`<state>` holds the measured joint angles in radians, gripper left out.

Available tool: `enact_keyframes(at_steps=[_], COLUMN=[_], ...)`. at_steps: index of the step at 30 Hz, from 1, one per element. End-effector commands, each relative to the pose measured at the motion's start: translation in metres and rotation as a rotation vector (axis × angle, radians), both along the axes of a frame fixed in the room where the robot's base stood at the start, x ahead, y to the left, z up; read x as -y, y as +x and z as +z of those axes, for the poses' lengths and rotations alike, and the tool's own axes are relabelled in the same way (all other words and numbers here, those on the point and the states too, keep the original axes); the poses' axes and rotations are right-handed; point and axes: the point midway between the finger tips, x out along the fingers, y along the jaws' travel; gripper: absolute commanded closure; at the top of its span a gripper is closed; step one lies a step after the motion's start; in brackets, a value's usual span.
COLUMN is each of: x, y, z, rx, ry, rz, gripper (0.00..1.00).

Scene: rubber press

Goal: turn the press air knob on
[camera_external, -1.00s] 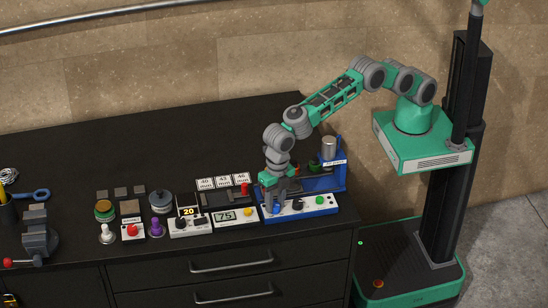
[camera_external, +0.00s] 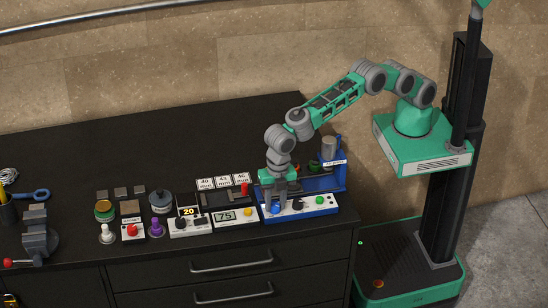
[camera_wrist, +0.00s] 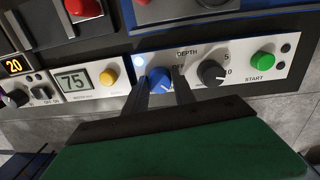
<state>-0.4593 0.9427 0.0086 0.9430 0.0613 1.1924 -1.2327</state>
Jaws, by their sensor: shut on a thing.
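The blue knob (camera_wrist: 159,80) sits at the left end of the white press panel (camera_wrist: 200,62), with a lit spot beside it in the wrist view. My gripper (camera_wrist: 163,85) is shut on the blue knob, one dark finger on each side of it. The label above the knob is partly hidden by a finger. In the external view my gripper (camera_external: 278,205) points down at the left part of the blue press (camera_external: 328,203), and the blue knob (camera_external: 276,209) shows at its fingertips.
On the same panel are a black depth knob (camera_wrist: 212,73) and a green start button (camera_wrist: 262,59) to the right. A white box with a 75 display (camera_wrist: 74,80) and a yellow button (camera_wrist: 108,75) stands close on the left. The bench's front edge is just in front.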

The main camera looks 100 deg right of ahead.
Motion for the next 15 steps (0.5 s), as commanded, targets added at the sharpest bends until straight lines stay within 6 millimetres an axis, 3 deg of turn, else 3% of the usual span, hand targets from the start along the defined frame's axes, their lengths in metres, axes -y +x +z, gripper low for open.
enact_keyframes(at_steps=[15], x=[-0.0004], y=[-0.0001], z=[0.0006], rx=[0.001], ry=[0.001], rz=[-0.177], gripper=[1.00])
